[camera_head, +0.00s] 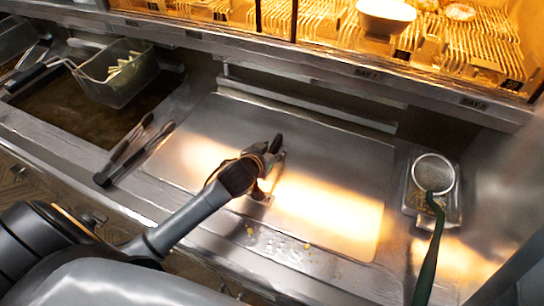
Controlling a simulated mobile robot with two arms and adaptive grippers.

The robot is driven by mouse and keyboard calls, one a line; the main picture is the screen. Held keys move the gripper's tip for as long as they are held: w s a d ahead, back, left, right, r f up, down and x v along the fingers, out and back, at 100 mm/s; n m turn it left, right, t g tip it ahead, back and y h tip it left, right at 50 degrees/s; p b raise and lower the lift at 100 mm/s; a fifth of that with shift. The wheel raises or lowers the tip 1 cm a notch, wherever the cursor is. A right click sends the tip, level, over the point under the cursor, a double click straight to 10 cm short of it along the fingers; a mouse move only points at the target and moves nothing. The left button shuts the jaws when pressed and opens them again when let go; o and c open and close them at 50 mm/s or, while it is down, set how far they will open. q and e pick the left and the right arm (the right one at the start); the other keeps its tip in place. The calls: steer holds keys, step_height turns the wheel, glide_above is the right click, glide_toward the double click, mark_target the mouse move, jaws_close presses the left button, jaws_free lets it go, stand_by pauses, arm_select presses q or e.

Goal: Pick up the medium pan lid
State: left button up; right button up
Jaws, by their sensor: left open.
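A wide, flat metal sheet, which looks like the medium pan lid (342,165), lies over the middle of the range. Bright warm light reflects off its surface. My left gripper (274,168) is over the middle of this lid, with its fingers open and nothing seen between them. My left arm comes in from the lower left and hides part of the lid's front left. I cannot tell whether the fingertips touch the lid. My right gripper is not in view.
Tongs (138,152) lie left of the lid. A fry basket (118,75) with fries sits over the open fryer vat (65,112). A strainer (434,173) with a green handle rests on a small tray (410,205) at right. A lit food shelf runs along the back.

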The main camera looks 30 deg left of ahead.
arm_select(q)
steer(key=shift+c, duration=0.5)
jaws_close()
steer(key=shift+w+r, duration=0.1)
steer(key=shift+r, duration=0.05)
steer(key=shift+r, duration=0.1)
